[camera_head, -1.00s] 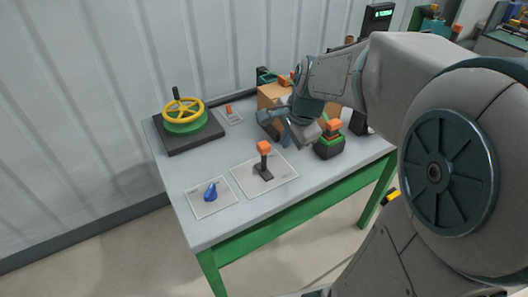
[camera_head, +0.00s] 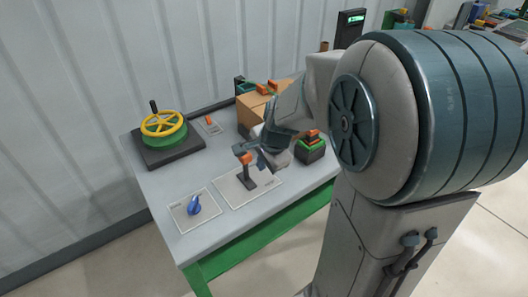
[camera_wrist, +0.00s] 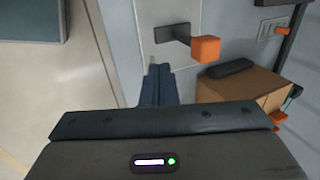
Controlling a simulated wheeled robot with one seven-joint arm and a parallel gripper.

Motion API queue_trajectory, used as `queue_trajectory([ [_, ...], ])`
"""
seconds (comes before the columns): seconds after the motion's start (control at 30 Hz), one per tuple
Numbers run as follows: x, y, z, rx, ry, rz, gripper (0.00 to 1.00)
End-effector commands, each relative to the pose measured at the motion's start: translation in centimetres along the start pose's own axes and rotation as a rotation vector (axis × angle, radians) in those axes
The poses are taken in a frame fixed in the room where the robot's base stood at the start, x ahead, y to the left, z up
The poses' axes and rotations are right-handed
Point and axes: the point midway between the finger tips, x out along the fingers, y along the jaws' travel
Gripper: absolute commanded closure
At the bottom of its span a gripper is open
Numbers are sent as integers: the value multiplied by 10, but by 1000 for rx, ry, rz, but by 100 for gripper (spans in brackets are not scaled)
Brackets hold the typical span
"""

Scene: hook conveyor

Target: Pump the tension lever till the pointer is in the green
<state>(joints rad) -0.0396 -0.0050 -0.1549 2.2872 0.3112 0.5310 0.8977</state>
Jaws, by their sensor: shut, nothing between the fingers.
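An orange-topped lever (camera_head: 246,170) stands upright from a white plate (camera_head: 265,188) in the middle of the table. It also shows in the wrist view (camera_wrist: 205,49), on its dark stem, above and to the right of the fingertips. My gripper (camera_head: 246,148) is at the lever's top in the head view and partly overlaps it. In the wrist view its fingers (camera_wrist: 158,72) are together and empty, with a gap in the picture between them and the orange knob. I cannot make out a pointer or a green zone.
A yellow handwheel (camera_head: 163,124) stands at the table's back left. A blue knob (camera_head: 194,206) sits on a plate at the front left. A cardboard box (camera_head: 252,108) is behind my gripper. A green-and-black unit with an orange top (camera_head: 311,146) stands to the right.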

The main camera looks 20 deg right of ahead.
Motion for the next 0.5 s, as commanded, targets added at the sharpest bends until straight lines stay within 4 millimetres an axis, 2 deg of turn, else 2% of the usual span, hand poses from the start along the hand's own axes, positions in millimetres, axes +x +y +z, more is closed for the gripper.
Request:
queue_trajectory([
  [0.03,12,2,0,1,-1,6,100],
  [0.17,36,2,0,1,0,5,100],
  [0.3,39,-19,0,0,1,1,100],
  [0.5,45,-34,0,0,1,0,100],
])
